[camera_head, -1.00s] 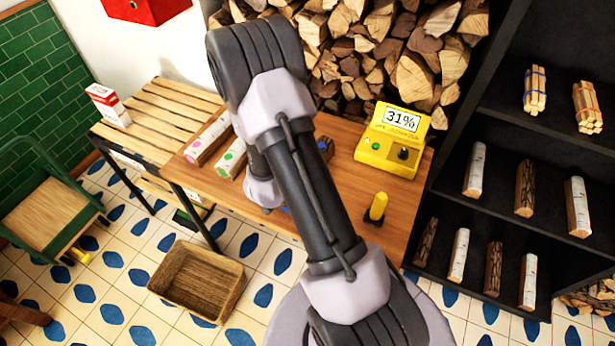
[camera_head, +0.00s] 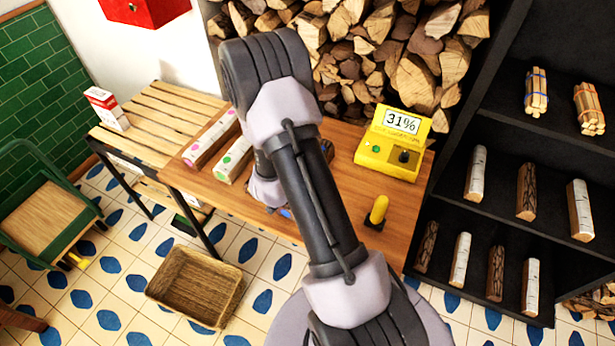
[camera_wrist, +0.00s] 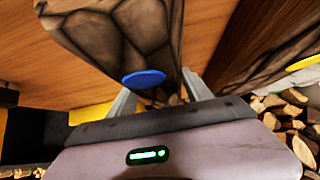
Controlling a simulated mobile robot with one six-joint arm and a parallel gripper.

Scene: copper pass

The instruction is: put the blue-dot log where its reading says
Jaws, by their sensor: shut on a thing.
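The blue-dot log is dark, cracked bark with a blue dot; in the wrist view the log (camera_wrist: 120,35) lies between the fingers of my gripper (camera_wrist: 160,95), which is shut on it. In the head view my arm hides most of the gripper and log; a small blue patch (camera_head: 285,212) shows beside the wrist near the table's front edge. The yellow meter (camera_head: 388,165) on the wooden table (camera_head: 345,200) displays 31%. I cannot tell how far the log is off the table.
A pink-dot log (camera_head: 209,138) and green-dot log (camera_head: 234,160) lie left on the table. Another dark log (camera_wrist: 250,45) is right of the held one. A slatted rack (camera_head: 160,110), wicker basket (camera_head: 195,285), green cart (camera_head: 45,210), black shelf (camera_head: 500,205) and yellow peg (camera_head: 378,210) stand around.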

